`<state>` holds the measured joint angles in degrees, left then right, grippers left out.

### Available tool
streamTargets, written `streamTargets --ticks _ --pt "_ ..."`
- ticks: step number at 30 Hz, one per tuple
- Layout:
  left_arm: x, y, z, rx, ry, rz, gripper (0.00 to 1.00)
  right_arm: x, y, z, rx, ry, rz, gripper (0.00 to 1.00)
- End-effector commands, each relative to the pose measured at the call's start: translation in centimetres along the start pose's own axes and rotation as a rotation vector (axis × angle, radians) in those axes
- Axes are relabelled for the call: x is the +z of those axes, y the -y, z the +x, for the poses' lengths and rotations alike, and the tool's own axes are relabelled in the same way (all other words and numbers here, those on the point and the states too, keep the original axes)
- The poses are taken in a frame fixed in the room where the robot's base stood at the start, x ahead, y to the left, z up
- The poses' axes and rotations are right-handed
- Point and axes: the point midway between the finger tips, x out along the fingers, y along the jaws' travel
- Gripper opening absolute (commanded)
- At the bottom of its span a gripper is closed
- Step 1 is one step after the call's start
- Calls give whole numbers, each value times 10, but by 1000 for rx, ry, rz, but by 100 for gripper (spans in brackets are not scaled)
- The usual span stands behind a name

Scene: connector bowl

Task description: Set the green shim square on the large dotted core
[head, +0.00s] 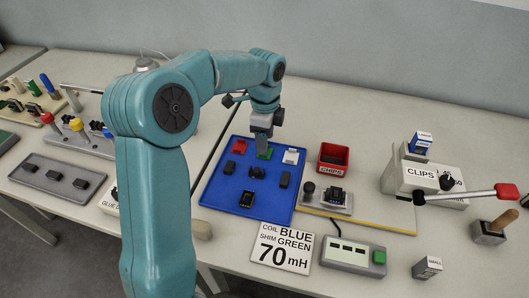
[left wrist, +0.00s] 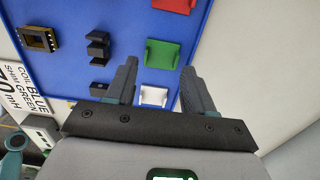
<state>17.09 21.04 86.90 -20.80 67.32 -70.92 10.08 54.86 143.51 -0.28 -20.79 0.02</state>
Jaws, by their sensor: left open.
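The green shim (head: 265,152) lies on the blue tray (head: 225,191), between a red shim (head: 239,147) and a white shim (head: 291,156). My left gripper (head: 263,137) is just above the green shim, pointing down. In the left wrist view my left gripper (left wrist: 159,68) is open, and the green shim (left wrist: 162,54) shows just past and between its fingertips. The white shim (left wrist: 153,96) appears between the fingers, lower in that picture. Dark core pieces (head: 257,172) lie on the tray; I cannot make out dots on any. My right gripper is out of view.
A fixture (head: 327,201) with a dark part stands right of the tray. Behind it is a red CHIPS bin (head: 333,158). A sign (head: 282,247) reads coil blue, shim green, 70 mH. A CLIPS box (head: 409,176) and red-handled lever (head: 506,191) stand at right.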

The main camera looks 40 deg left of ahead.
Motion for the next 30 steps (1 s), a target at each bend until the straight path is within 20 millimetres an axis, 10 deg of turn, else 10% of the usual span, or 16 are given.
streamTargets --ticks 13,17,30 --pt "1 0 31 0 0 0 53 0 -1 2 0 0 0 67" --pt "1 0 31 0 0 0 18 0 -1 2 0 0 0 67" --pt "1 1 22 -1 0 0 17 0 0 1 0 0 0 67"
